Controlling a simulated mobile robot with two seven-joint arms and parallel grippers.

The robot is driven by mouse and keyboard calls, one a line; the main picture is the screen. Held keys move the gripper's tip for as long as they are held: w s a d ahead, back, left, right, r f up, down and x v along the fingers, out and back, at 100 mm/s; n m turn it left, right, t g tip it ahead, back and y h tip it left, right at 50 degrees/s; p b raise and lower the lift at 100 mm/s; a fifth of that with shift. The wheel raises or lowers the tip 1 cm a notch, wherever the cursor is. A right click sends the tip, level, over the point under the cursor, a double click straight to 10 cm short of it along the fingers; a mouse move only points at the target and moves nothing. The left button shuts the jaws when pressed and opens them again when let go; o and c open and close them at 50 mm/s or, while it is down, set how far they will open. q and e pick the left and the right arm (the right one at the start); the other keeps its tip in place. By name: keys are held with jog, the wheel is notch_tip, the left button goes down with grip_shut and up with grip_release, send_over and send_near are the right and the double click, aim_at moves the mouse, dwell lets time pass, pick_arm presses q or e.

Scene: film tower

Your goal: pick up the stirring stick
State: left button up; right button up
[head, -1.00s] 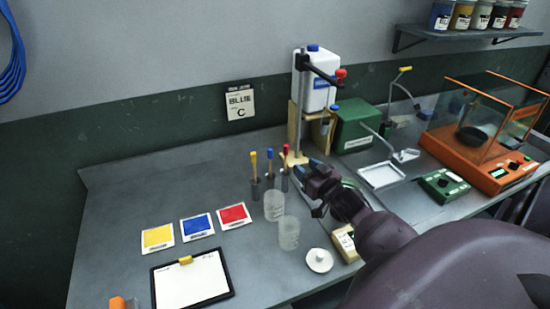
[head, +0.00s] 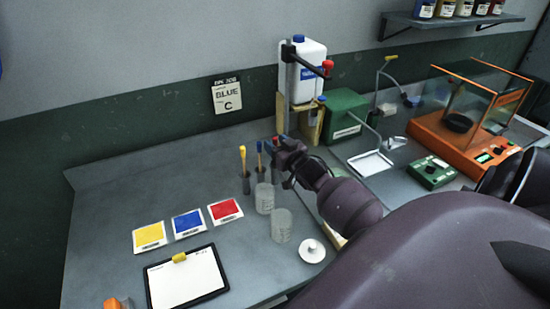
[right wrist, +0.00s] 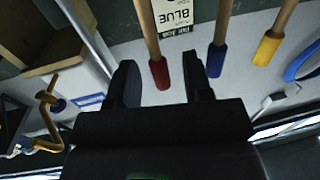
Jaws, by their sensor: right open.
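Several sticks with coloured ends stand upright in small holders on the bench: a yellow-ended stick (head: 243,158), a blue-ended stick (head: 260,156) and a red-ended stick (head: 276,143). My right gripper (head: 281,150) is beside the red-ended stick and partly hides it. In the right wrist view, my open right gripper (right wrist: 162,84) has the red end (right wrist: 160,73) showing between its fingers, with a gap on both sides. The blue end (right wrist: 217,60) is just right of the fingers and the yellow end (right wrist: 267,50) farther right. My left gripper is out of view.
Two clear beakers (head: 282,226) stand in front of the sticks, close to my right arm. A white bottle on a stand (head: 304,68) rises behind. A clipboard (head: 186,280) and coloured cards (head: 187,223) lie left. The bench's back left is clear.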

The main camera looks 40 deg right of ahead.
jog(key=shift+w+d, duration=0.2)
jog(key=shift+w, duration=1.15)
grip_shut()
